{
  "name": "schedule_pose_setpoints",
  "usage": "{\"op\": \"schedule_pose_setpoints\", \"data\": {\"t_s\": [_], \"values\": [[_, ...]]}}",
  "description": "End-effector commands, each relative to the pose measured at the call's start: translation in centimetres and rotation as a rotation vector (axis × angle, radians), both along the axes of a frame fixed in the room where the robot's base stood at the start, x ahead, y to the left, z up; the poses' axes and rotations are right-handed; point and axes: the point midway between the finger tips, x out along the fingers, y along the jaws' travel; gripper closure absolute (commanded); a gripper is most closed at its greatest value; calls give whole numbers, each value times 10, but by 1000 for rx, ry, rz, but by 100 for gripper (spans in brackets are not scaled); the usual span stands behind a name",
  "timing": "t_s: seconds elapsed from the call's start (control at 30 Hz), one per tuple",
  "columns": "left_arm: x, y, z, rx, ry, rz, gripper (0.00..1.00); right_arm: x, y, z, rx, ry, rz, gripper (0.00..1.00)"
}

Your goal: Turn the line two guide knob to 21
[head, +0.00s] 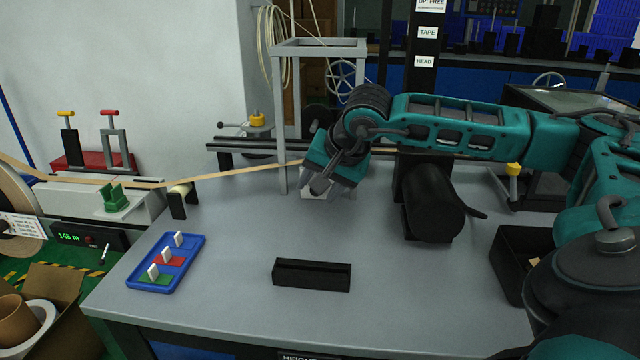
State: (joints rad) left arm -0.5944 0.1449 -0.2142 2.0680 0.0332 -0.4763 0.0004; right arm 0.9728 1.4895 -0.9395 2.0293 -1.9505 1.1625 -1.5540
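My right arm reaches in from the right, and its gripper (325,184) hangs over the back middle of the table, in front of a grey frame. Its fingers point down and left, partly over a pale block; I cannot tell how far apart they are. A yellow knob (257,119) sits on a dark rail to the gripper's left, clear of it. Another yellow knob (513,169) stands at the right, below my arm. No number is readable at either, and I cannot tell which is the line two guide knob. My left gripper is not in view.
A tan tape (230,173) runs from the left reel over a roller to the gripper area. A blue tray (166,262), a black slotted block (312,274), a black cylinder (433,208) and a black bin (520,262) stand on the grey table.

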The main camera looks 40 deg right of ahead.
Motion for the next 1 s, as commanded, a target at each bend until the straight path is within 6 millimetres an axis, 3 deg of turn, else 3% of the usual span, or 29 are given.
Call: {"op": "schedule_pose_setpoints", "data": {"t_s": [0.17, 0.6, 0.8, 1.0], "values": [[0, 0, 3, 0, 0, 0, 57, -8, 0, 13, -1, -1, -2, 49], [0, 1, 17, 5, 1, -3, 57, -57, 5, 90, -2, -2, -1, 49], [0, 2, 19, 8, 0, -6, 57, -68, 7, 106, -1, 0, -1, 49], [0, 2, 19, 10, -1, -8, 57, -70, 7, 109, 0, 0, 0, 49]]}}
